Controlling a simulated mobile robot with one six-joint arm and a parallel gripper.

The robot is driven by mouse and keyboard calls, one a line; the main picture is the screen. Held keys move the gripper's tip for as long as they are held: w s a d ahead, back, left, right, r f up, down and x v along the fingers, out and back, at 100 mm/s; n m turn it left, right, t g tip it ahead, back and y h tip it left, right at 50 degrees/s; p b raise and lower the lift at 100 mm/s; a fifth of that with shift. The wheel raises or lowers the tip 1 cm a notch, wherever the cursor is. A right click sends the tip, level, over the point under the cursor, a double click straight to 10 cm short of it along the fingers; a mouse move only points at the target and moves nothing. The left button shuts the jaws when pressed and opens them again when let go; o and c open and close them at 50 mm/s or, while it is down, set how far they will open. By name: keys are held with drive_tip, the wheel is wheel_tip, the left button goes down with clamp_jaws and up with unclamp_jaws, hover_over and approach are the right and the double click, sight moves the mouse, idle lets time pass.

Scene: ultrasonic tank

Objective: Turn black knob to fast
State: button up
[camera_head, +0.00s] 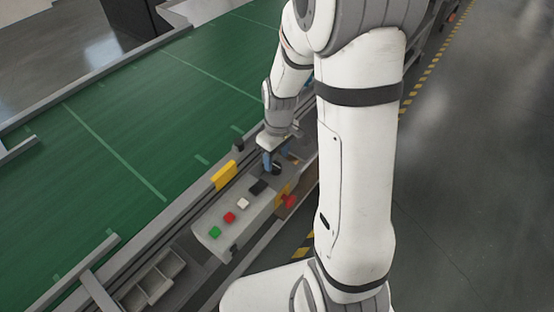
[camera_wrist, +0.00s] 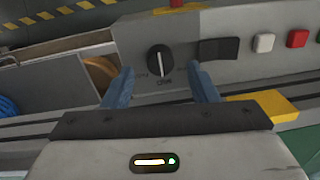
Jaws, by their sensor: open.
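The black knob (camera_wrist: 159,60) is round with a white pointer line and sits on a grey control panel (camera_wrist: 230,70). In the wrist view its pointer is close to upright in the picture, leaning slightly. Lettering shows beside and below it, too small to read surely. My gripper (camera_wrist: 160,85) has two blue fingers, apart and open, one on each side below the knob, with nothing between them. In the head view my gripper (camera_head: 272,160) is over the panel's far end, and the knob (camera_head: 277,168) is partly hidden by the fingers.
The panel also carries a black rocker-like part (camera_wrist: 219,49), a white button (camera_wrist: 264,42), a red button (camera_wrist: 298,38) and a green button (camera_head: 215,232). A yellow block (camera_head: 224,175) stands beside the green conveyor (camera_head: 110,120).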

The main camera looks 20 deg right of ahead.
sight(276, 168)
drive_tip(key=shift+f, duration=1.45)
drive_tip(key=shift+s, duration=0.1)
drive_tip(key=shift+c, duration=0.3)
drive_tip(key=c, duration=0.9)
